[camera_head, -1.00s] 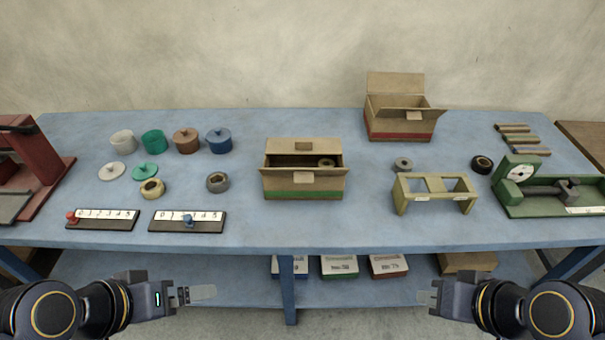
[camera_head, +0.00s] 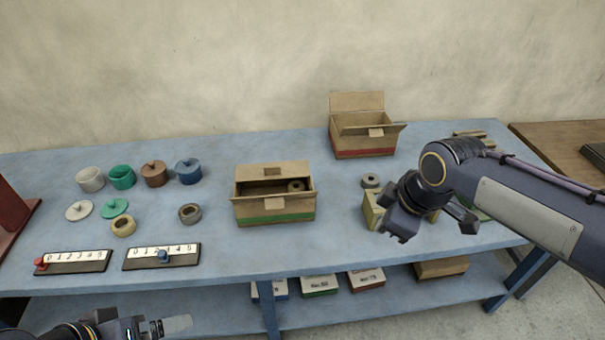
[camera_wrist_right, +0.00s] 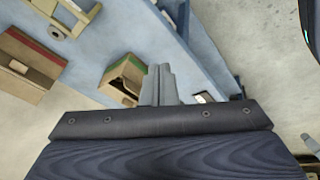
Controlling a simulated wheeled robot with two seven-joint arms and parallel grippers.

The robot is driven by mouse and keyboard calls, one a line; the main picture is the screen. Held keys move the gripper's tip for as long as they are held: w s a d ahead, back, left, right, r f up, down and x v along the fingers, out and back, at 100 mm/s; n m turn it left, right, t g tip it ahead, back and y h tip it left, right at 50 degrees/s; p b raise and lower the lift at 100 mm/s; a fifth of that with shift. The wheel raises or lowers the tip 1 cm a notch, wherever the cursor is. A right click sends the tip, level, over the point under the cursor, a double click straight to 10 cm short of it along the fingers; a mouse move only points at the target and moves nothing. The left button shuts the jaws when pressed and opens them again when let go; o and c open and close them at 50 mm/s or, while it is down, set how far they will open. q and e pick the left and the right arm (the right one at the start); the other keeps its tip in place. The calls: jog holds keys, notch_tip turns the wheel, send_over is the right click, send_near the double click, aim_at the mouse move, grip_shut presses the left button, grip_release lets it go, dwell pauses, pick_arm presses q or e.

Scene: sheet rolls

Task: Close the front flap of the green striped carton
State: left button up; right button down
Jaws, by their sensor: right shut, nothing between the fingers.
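The green striped carton (camera_head: 275,211) stands on the blue table in the head view. Its top is open: the back flap (camera_head: 262,170) stands up and the front flap (camera_head: 252,205) hangs outward at the front. A roll (camera_head: 296,185) shows inside. My right gripper (camera_head: 398,236) is over the table's right part, right of the carton and apart from it, in front of the olive stand. In the right wrist view my right gripper (camera_wrist_right: 161,84) is shut and empty. My left gripper (camera_head: 178,325) is low at the front left, off the table; its opening is unclear.
A red striped carton (camera_head: 362,148) stands open at the back right. The olive stand (camera_head: 372,213) is partly hidden by my right arm. A grey roll (camera_head: 370,181) lies between. Two number scales (camera_head: 73,261) lie front left. Table in front of the green carton is clear.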

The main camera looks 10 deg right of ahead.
jog(key=w+a+f+n+g+h+p, duration=0.1)
jog(key=w+a+f+n+p, duration=0.1)
jog(key=w+a+n, duration=0.55)
jog(key=w+a+f+n+h+p, duration=0.1)
jog(key=w+a+f+n, duration=0.1)
jog(key=w+a+n, duration=0.5)
jog(key=w+d+f+n+b, duration=0.1)
jog(key=w+f+b, duration=0.2)
jog(key=f+b, duration=0.5)
notch_tip(320, 180, down, 2)
jog(key=shift+w+d+f+b, duration=0.15)
jog(key=shift+w+d+b, duration=0.1)
jog(key=shift+d+b, duration=0.15)
dwell(0.5)
jog(key=w+r+p, duration=0.1)
jog(key=w+p, duration=0.9)
jog(key=w, duration=0.2)
jog(key=shift+w+p, duration=0.25)
jog(key=shift+p, duration=0.15)
dwell(0.7)
jog(key=shift+r, duration=0.1)
dwell(0.6)
